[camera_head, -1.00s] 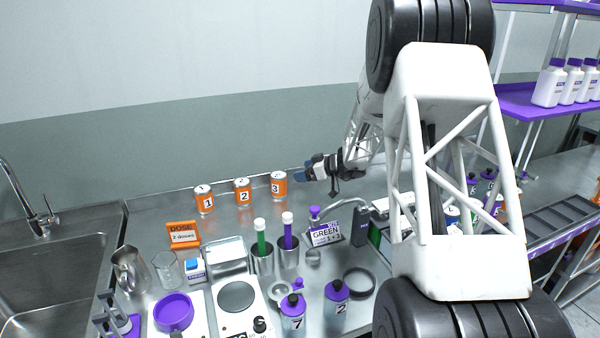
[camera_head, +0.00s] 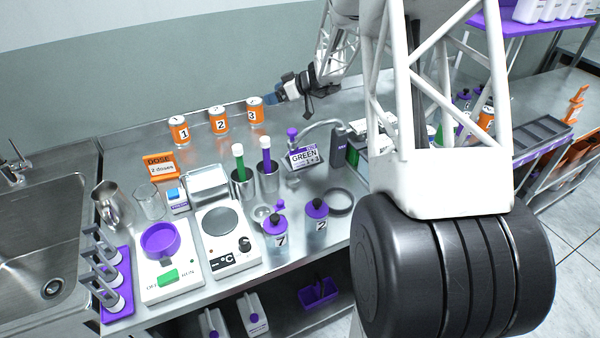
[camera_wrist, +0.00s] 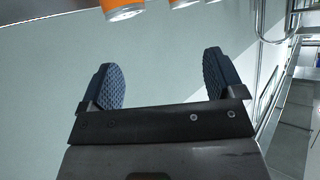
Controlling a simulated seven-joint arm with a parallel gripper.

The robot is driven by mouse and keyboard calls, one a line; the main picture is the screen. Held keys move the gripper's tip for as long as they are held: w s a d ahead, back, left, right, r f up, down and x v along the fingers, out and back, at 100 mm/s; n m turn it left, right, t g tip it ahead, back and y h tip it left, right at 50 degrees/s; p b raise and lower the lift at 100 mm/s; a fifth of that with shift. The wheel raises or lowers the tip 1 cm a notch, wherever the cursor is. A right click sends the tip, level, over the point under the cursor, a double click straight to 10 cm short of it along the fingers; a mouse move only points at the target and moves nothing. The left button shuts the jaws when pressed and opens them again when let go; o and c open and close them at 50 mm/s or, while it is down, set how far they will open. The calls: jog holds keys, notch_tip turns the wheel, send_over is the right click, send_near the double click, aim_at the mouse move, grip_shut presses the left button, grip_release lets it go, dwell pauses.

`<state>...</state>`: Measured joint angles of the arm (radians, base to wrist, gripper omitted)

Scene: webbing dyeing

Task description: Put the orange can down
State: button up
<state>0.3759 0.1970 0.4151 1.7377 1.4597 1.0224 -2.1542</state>
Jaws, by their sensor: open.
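Three orange cans stand upright in a row at the back of the steel counter: can 1 (camera_head: 179,130), can 2 (camera_head: 219,120) and can 3 (camera_head: 255,110). My gripper (camera_head: 274,98) is just right of can 3 in the head view, at about the height of its upper part. In the wrist view my gripper (camera_wrist: 162,85) has its two blue pads wide apart with nothing between them. Parts of orange cans (camera_wrist: 122,8) show at the top edge of the wrist view, beyond the fingers. Another orange can (camera_head: 486,118) stands at the right, partly behind my arm.
Green and purple tubes stand in steel beakers (camera_head: 243,185) in front of the cans. A GREEN sign (camera_head: 304,157), an orange DOSE sign (camera_head: 160,168), a hot plate (camera_head: 229,250) and bottles 7 (camera_head: 276,229) and 2 (camera_head: 317,215) fill the counter's front. A sink (camera_head: 40,235) is left.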

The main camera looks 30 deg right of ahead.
jog(key=s+a+r+m+g+h, duration=0.15)
jog(key=s+a+r, duration=0.3)
jog(key=s, duration=0.45)
jog(key=s+a+r+m+g+h, duration=0.1)
jog(key=s+a+r+g, duration=0.15)
jog(key=s+a, duration=0.45)
jog(key=s+a+r+m+g+h, duration=0.15)
jog(key=s+a+r, duration=0.3)
jog(key=s, duration=0.55)
jog(key=s+m+h, duration=0.5)
jog(key=s, duration=2.2)
jog(key=shift+s+h, duration=0.25)
jog(key=shift+h, duration=0.15)
